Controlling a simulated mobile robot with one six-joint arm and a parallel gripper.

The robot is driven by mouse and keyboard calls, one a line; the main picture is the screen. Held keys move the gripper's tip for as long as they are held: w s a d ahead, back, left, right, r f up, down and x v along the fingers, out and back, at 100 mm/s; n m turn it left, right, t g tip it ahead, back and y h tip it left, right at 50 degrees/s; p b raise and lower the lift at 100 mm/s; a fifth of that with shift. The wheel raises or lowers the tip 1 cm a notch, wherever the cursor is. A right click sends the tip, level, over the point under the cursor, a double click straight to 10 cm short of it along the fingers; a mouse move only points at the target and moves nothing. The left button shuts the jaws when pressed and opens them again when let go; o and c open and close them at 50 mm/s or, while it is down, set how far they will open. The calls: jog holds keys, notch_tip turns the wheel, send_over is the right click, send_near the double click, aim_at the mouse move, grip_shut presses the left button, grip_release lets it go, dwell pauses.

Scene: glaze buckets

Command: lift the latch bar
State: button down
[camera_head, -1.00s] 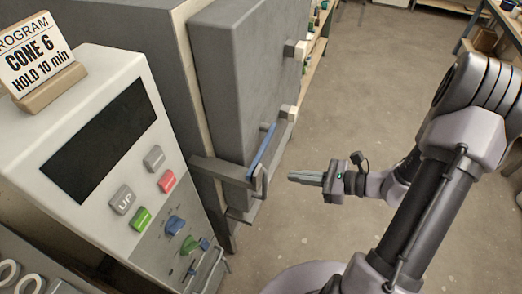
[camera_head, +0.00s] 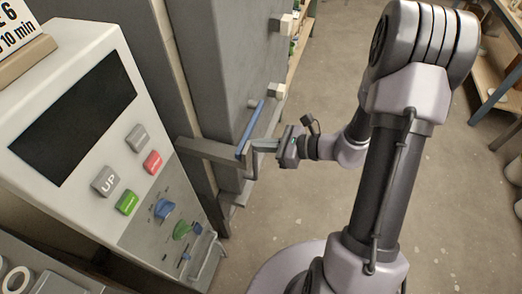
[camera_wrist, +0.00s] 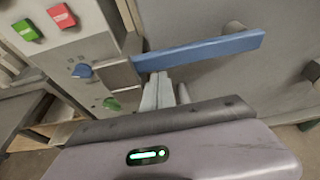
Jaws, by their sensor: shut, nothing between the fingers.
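The latch bar (camera_head: 251,128) is a blue bar on the front of the grey kiln door (camera_head: 215,60). In the head view it slants upward to the right. In the wrist view the blue bar (camera_wrist: 205,51) crosses above the fingers. My gripper (camera_head: 256,146) is shut and empty, with its fingertips close beside the bar near its lower end. In the wrist view my gripper (camera_wrist: 158,80) has its tips just under the bar; I cannot tell whether they touch it.
A grey bracket (camera_head: 208,149) sits at the lower end of the bar. The control panel (camera_head: 75,120) with buttons and knobs stands at the left. Shelving (camera_head: 301,38) lies behind the door. The floor (camera_head: 325,75) to the right is open.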

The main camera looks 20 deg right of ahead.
jog(key=shift+r, duration=0.3)
notch_tip(320, 180, up, 9)
jog(key=w+d+m+g+y+p, duration=0.1)
jog(key=w+m+g+y+p, duration=0.15)
jog(key=m+p, duration=0.7)
jog(key=w+d+r+m+y+p, duration=0.3)
jog(key=w+d+r+m+p, duration=0.2)
jog(key=w+d, duration=0.1)
jog(key=shift+w+d+y, duration=0.2)
jog(key=shift+w+y, duration=0.15)
jog(key=shift+w, duration=0.5)
jog(key=shift+r+m+g, duration=0.1)
jog(key=shift+m+g, duration=0.15)
